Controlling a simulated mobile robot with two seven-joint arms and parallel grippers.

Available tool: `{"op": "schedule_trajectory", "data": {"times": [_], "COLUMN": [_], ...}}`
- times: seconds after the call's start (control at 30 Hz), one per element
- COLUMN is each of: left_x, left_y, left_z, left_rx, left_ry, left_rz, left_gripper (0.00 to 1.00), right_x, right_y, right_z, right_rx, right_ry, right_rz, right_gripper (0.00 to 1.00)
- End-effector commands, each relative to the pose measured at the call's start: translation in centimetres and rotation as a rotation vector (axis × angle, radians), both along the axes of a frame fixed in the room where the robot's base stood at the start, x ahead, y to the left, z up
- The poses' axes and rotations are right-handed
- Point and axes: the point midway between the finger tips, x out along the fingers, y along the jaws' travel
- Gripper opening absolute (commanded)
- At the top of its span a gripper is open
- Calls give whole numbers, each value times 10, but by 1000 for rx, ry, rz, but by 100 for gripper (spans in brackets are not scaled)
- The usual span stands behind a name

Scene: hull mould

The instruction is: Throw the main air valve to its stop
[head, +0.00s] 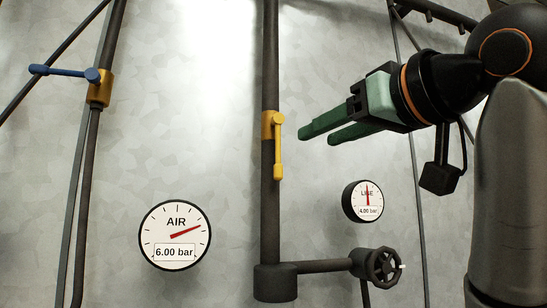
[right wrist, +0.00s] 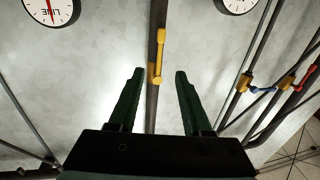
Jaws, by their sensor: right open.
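A yellow valve lever (head: 278,155) hangs straight down along the dark central pipe (head: 270,60), from a yellow valve body (head: 267,125). No label shows on this valve. My right gripper (head: 317,134) is open and empty, to the right of the lever and apart from it in the head view. In the right wrist view the yellow lever (right wrist: 161,50) lies along the pipe, in line with the gap between the open fingers (right wrist: 159,74). My left gripper is out of view.
The AIR gauge (head: 175,235) reads 6.00 bar and the LINE gauge (head: 366,201) reads 4.00 bar. A black handwheel (head: 383,267) sits low right. A blue lever (head: 60,71) stands crosswise on the left pipe. A red lever (right wrist: 306,76) shows in the wrist view.

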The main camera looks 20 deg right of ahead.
Motion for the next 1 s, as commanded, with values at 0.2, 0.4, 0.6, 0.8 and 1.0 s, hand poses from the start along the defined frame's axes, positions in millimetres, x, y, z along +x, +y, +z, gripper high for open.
{"op": "schedule_trajectory", "data": {"times": [0.2, 0.4, 0.6, 0.8, 1.0], "left_x": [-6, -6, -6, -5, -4], "left_y": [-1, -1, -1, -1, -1], "left_z": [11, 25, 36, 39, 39], "left_rx": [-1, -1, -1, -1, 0], "left_ry": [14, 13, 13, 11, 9], "left_rz": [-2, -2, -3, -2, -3], "left_gripper": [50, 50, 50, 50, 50], "right_x": [35, 76, 106, 118, 119], "right_y": [8, 18, 25, 28, 28], "right_z": [1, 1, 1, -1, -1], "right_rx": [-2, -1, -1, -1, -1], "right_ry": [7, 7, 6, 2, 2], "right_rz": [-1, -1, -1, 0, 0], "right_gripper": [49, 49, 49, 49, 49]}}
